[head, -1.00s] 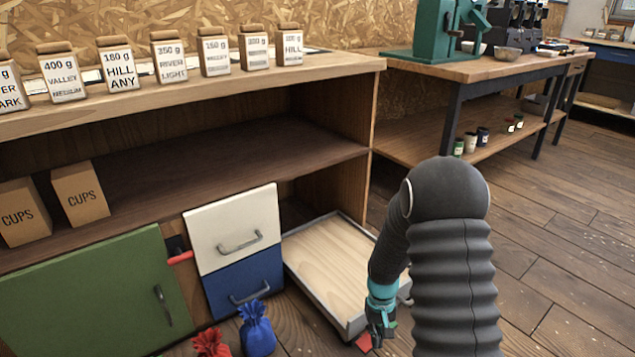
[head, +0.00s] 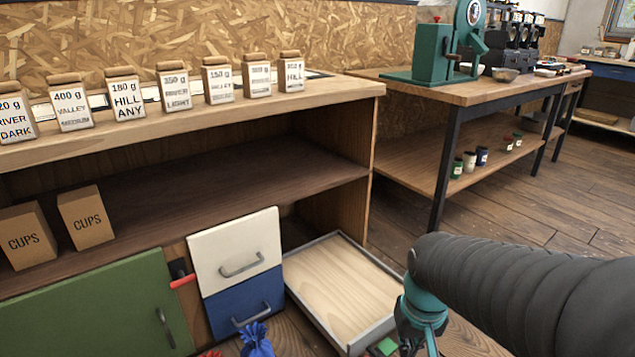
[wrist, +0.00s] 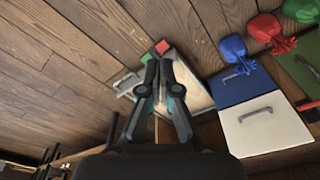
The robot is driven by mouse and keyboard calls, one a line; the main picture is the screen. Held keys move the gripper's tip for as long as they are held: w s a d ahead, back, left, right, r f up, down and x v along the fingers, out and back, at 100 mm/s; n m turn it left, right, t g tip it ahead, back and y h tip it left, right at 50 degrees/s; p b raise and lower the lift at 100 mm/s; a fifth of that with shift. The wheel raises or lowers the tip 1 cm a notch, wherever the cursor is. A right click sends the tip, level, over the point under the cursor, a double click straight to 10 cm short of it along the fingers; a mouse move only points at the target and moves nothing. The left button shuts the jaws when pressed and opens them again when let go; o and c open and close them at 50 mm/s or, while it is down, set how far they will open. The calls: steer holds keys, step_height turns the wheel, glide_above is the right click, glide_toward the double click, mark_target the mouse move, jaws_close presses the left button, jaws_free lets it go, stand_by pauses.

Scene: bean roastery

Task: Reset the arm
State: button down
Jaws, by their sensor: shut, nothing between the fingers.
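My arm shows at the lower right of the head view, its thick dark sleeve reaching in from the right edge. My gripper (wrist: 158,66) is shut and empty in the wrist view, its two dark fingers together. In the head view only its teal and dark body (head: 420,318) shows, and its fingertips are cut off at the bottom edge. It hangs just right of an open drawer (head: 375,335) with a pale wood bottom. The drawer also shows in the wrist view (wrist: 196,92), partly behind the fingers.
A green block (wrist: 147,57) and a red block (wrist: 162,47) are near the drawer's corner. Blue (wrist: 233,47) and red (wrist: 264,27) sacks sit by the cabinet. Labelled bags line the counter (head: 220,120). A workbench (head: 470,92) stands behind. Floor at right is open.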

steer(key=s+r+t+p, duration=0.2)
steer(key=s+r+t, duration=0.2)
steer(key=r, duration=0.7)
steer(key=shift+s+r, duration=0.25)
steer(key=shift+s, duration=0.9)
